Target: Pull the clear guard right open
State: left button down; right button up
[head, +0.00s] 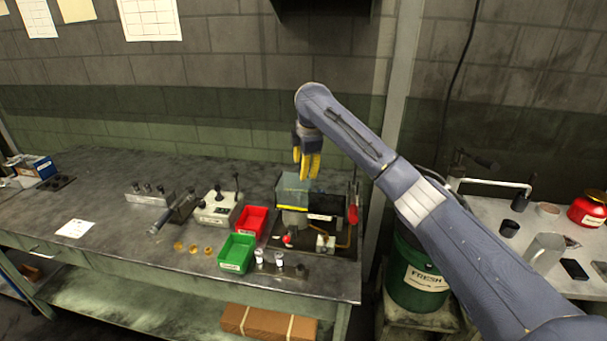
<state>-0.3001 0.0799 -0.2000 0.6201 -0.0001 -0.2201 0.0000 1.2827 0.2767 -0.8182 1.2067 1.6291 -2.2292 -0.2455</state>
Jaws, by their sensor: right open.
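The clear guard (292,189) is a see-through box with a yellow strip along its lower edge. It sits on the bolt former (322,217) at the right end of the workbench and looks closed over the machine. My right gripper (306,176) has yellow fingers pointing down. It is open, at the upper right of the guard, and its fingertips overlap the guard's top edge in the picture. I cannot tell whether they touch it. My left gripper is not in view.
A red lever (352,212) stands at the machine's right. Small cylinders (279,259) stand at the front.

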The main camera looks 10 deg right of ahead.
aim_at(295, 186)
jog(key=shift+x, duration=1.75)
grip_shut()
